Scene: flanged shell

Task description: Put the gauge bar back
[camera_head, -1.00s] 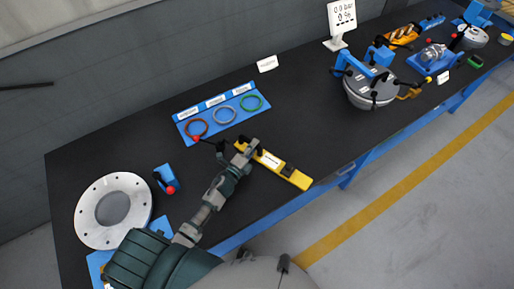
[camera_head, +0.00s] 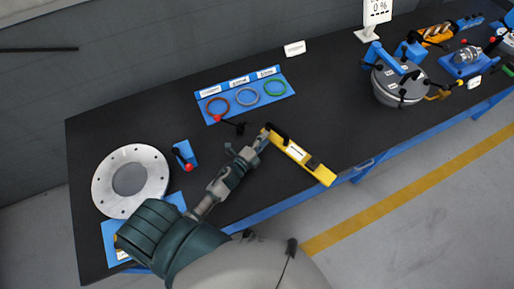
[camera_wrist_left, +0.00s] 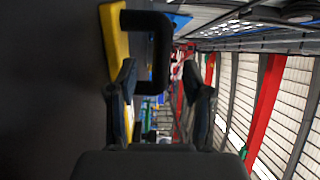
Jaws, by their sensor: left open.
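The yellow gauge bar (camera_head: 306,160) lies on the dark bench near its front edge, slanting down to the right, with a black handle (camera_head: 277,134) near its upper left end. My left gripper (camera_head: 247,146) is open at that end of the bar. In the left wrist view the bar (camera_wrist_left: 114,45) stands at the upper left, and its black handle (camera_wrist_left: 160,55) shows in line with the gap between my open fingers (camera_wrist_left: 160,88). I cannot tell whether the fingers touch the handle. My right gripper is not in view.
A blue mat (camera_head: 262,82) with red, grey and green rings lies behind the bar. A red-knobbed black lever (camera_head: 230,122) is near my gripper. A flanged ring (camera_head: 105,187) and blue block (camera_head: 187,148) stand left. A grey lidded vessel (camera_head: 395,91) stands right.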

